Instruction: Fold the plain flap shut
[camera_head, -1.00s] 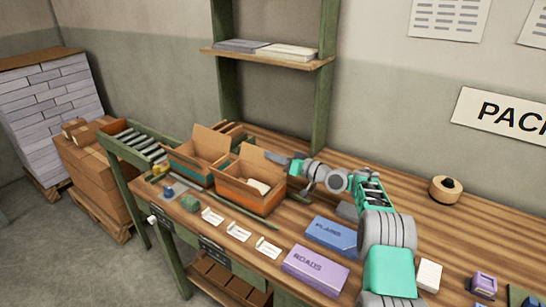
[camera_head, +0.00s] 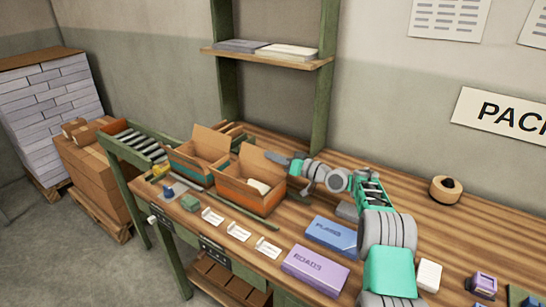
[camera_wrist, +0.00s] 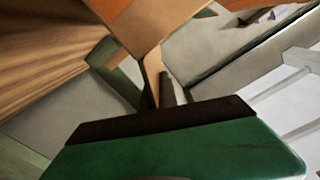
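Two open cardboard boxes stand side by side on the bench. The nearer box (camera_head: 243,193) has an orange lower band and a pale item inside; the farther box (camera_head: 186,170) has a teal band. A raised flap (camera_head: 262,160) stands up at the back of the nearer box. I cannot tell from its surface whether this is the plain flap. My gripper (camera_head: 283,161) is just behind and right of that flap; contact is unclear. In the wrist view a cardboard panel (camera_wrist: 160,22) is close above a green, dark-edged part filling the foreground. Its finger gap is not clear.
White cards (camera_head: 239,231) lie along the front edge. A blue box (camera_head: 331,235) and a lilac box (camera_head: 315,270) lie right of them. A green shelf post (camera_head: 324,100) rises behind my gripper. A roller conveyor (camera_head: 137,143) is at the left.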

